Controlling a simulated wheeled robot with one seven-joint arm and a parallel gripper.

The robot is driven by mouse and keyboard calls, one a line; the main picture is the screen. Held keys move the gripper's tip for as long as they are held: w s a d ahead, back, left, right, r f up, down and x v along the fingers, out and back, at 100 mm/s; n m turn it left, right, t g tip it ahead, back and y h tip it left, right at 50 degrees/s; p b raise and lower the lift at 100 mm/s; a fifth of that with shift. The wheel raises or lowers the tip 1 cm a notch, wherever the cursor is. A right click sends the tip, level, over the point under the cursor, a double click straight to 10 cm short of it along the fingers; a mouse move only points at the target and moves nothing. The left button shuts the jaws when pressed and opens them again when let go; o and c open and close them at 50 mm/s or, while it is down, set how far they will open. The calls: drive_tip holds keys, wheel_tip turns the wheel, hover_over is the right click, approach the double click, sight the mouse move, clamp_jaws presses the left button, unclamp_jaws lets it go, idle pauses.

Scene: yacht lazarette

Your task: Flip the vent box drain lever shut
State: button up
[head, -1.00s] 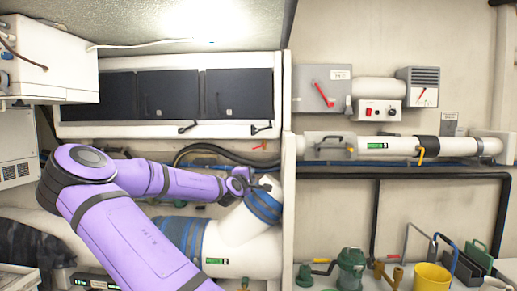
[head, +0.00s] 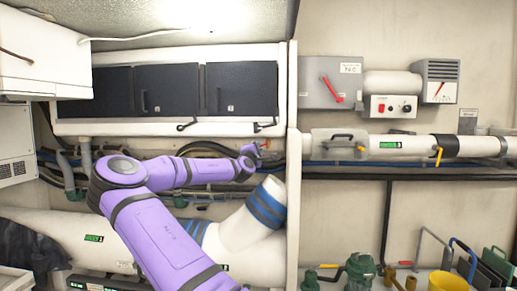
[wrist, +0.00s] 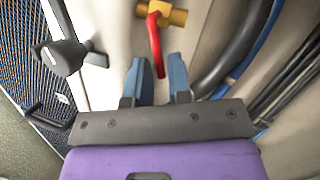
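A red lever (wrist: 154,45) on a brass valve (wrist: 178,15) shows at the top of the wrist view. In the head view a small red lever (head: 266,145) shows just below the right end of the white cabinet, beside my gripper (head: 255,158). I take it as the drain lever; no label on it is readable. In the wrist view my gripper (wrist: 157,62) is open. The free end of the red lever appears between its two blue-grey fingers, with a gap on both sides. I cannot tell how deep it sits between them. The brass valve is hidden in the head view.
The white cabinet (head: 180,128) with dark doors hangs above my arm, with black latches along its lower edge. Dark hoses run behind my gripper. A white pipe with blue bands (head: 245,230) stands below it. A grey box with another red lever (head: 331,90) is on the right wall.

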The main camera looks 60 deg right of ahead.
drive_tip(key=shift+x, duration=0.95)
clamp_jaws()
drive_tip(key=m+g, duration=0.1)
drive_tip(key=m, duration=0.1)
drive_tip(key=r+m+g, duration=0.1)
drive_tip(key=m, duration=0.2)
drive_tip(key=shift+r+y, duration=0.25)
drive_tip(key=shift+y, duration=0.15)
unclamp_jaws()
